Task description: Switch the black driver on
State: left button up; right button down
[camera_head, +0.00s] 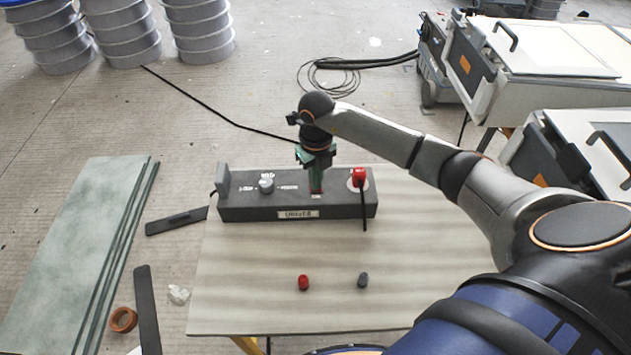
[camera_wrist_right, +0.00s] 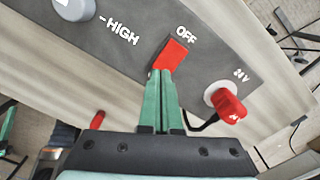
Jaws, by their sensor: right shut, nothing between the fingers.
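The black driver (camera_head: 240,211) is a long dark box lying along the far edge of the table, with a "DRIVER" style label on its front. In the right wrist view its top panel (camera_wrist_right: 130,55) carries a red rocker switch (camera_wrist_right: 176,54) marked "OFF", a grey knob (camera_wrist_right: 74,8) beside "HIGH", and a red plug (camera_wrist_right: 228,104) by "24V". My right gripper (camera_head: 316,186) is over the switch with its green fingers (camera_wrist_right: 163,80) together and empty, the tips at the switch's near edge. I cannot tell whether they touch it.
A red cap (camera_head: 303,282) and a grey cap (camera_head: 362,280) stand on the bare front of the table (camera_head: 255,290). A black lead hangs from the red plug. Green-grey sheets (camera_head: 75,245) and an orange tape roll (camera_head: 122,319) lie left. White-topped cases stand right.

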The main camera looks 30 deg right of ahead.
jog(key=shift+f, duration=0.2)
jog(key=shift+r+p, duration=2.75)
jog(key=shift+r, duration=0.85)
jog(key=shift+f, duration=0.1)
jog(key=shift+s, duration=0.1)
